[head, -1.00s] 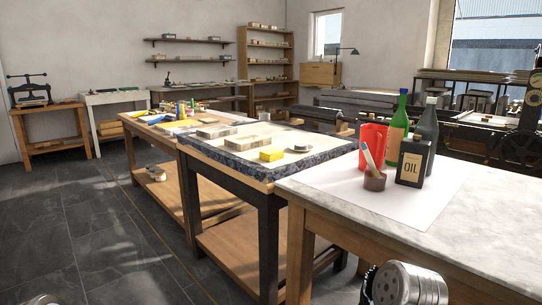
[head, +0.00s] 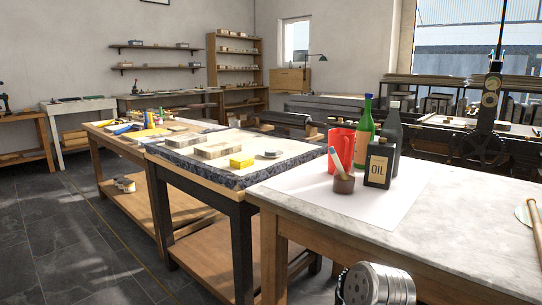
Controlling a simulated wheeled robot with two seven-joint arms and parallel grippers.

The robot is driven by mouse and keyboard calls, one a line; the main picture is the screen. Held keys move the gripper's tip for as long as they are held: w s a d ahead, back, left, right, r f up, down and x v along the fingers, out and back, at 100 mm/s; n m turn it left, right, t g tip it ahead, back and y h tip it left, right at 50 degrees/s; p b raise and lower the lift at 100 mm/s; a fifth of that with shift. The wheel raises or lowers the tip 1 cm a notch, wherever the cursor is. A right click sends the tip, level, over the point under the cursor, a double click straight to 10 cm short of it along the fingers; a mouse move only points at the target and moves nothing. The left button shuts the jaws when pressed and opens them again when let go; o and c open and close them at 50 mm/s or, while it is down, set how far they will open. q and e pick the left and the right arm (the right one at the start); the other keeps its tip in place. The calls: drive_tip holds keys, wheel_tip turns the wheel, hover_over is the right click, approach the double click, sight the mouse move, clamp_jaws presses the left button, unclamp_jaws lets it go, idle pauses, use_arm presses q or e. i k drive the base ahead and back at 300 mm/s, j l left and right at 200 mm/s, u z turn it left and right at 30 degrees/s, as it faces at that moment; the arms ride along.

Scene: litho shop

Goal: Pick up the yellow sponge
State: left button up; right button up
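The yellow sponge (head: 241,161) is a small bright block lying on the stone-topped table (head: 205,177), close to its front right part. Pale blocks lie left of it and a small grey round item (head: 273,154) lies right of it. No gripper shows clearly in the head view. A silver cylindrical part of my own arm (head: 377,285) shows at the bottom, well in front of and below the sponge, and its fingers are out of sight.
A marble-topped table (head: 440,210) stands nearest, bearing a red jug (head: 341,146), a green bottle (head: 365,120), a grey bottle (head: 391,133), a black oil can (head: 379,164) and a brush cup (head: 344,184). A further wooden table (head: 110,130) holds tools. Open floor lies at left.

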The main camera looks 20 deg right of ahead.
sight(239, 161)
drive_tip(key=i+j+z, duration=0.1)
drive_tip(key=i+j, duration=0.85)
drive_tip(key=j, duration=0.2)
drive_tip(key=l+z, duration=0.05)
